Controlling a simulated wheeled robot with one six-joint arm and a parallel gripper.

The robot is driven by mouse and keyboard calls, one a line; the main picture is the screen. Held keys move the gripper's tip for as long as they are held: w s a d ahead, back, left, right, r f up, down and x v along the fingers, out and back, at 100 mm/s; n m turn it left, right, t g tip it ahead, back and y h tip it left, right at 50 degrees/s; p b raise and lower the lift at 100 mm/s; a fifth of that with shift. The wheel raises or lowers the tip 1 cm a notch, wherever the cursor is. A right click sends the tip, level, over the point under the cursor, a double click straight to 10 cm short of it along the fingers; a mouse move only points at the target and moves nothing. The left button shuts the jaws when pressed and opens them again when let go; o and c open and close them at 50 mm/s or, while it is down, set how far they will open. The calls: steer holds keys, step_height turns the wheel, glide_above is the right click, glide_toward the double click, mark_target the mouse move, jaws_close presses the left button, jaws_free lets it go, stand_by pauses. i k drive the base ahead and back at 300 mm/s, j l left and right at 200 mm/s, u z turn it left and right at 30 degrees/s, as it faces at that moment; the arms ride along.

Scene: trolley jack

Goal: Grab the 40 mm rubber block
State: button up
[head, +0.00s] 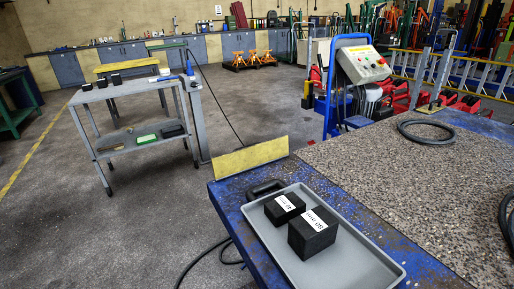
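Two black rubber blocks with white labels sit in a grey tray (366,259) at the lower middle. The lower, left one looks like the 40 mm block (277,212); its label is small and hard to read. The taller block (311,239) stands close to it on the right and nearer to me; its label seems to read 80 mm. My gripper is not in view, so I cannot tell its state.
The tray rests on a blue bench (236,204) with a yellow upright plate (250,157) and a black rounded object (265,188) behind it. A cable (426,131) lies on the speckled surface at right. A grey trolley (135,134) stands left on open floor.

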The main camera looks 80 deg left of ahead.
mark_target(279, 211)
steer(key=u, duration=1.75)
